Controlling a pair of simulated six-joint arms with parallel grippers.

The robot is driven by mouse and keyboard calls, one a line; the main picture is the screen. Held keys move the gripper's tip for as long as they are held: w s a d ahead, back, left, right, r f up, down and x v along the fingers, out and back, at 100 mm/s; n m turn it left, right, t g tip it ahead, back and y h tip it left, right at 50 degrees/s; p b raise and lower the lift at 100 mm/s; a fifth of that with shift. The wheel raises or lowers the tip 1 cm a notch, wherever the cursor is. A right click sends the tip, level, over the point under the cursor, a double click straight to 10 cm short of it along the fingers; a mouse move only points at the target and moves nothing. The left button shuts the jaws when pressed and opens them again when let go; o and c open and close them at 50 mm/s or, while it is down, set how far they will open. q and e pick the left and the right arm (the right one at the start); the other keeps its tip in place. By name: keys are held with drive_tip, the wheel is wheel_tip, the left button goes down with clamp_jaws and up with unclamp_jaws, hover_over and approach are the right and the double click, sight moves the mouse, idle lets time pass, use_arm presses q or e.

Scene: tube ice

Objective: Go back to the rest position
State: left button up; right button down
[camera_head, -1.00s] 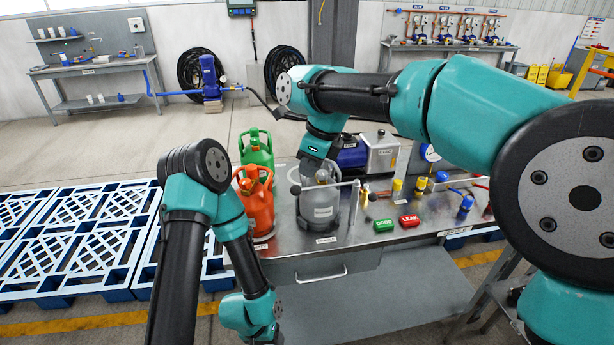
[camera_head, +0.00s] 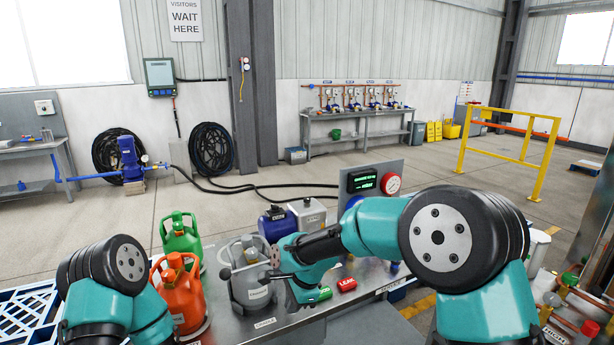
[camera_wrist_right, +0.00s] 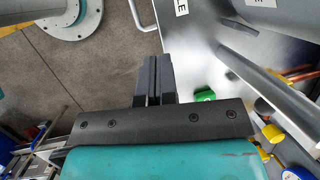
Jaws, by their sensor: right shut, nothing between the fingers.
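My right arm reaches in from the right in the head view, its forearm (camera_head: 320,246) crossing in front of the bench and its wrist (camera_head: 303,285) bent down just right of a grey cylinder (camera_head: 250,285). In the right wrist view my right gripper (camera_wrist_right: 151,62) has its two dark fingers together with nothing between them. They are over the bench's front edge, with floor to their left. My left arm (camera_head: 105,290) is folded at the lower left of the head view, and its gripper is out of frame.
An orange cylinder (camera_head: 181,297) and a green cylinder (camera_head: 181,236) stand left of the grey one. A gauge panel (camera_head: 375,184) stands behind. Open floor lies beyond the bench.

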drive_tip(key=s+d+f+n, duration=0.3)
drive_tip(key=d+f, duration=0.4)
drive_tip(key=f, duration=0.2)
drive_tip(key=s+d+f+n, duration=0.2)
drive_tip(key=s+d+f, duration=0.1)
drive_tip(key=d+f, duration=0.5)
drive_tip(key=s+d+f+n, duration=0.3)
drive_tip(key=s+d+f, duration=0.2)
drive_tip(key=s, duration=0.3)
drive_tip(key=s+d+f+n, duration=0.3)
drive_tip(key=s+d+f, duration=0.3)
drive_tip(key=s, duration=0.3)
drive_tip(key=shift+d+f+t, duration=0.25)
drive_tip(key=shift+f+t, duration=0.05)
drive_tip(key=shift+f, duration=0.3)
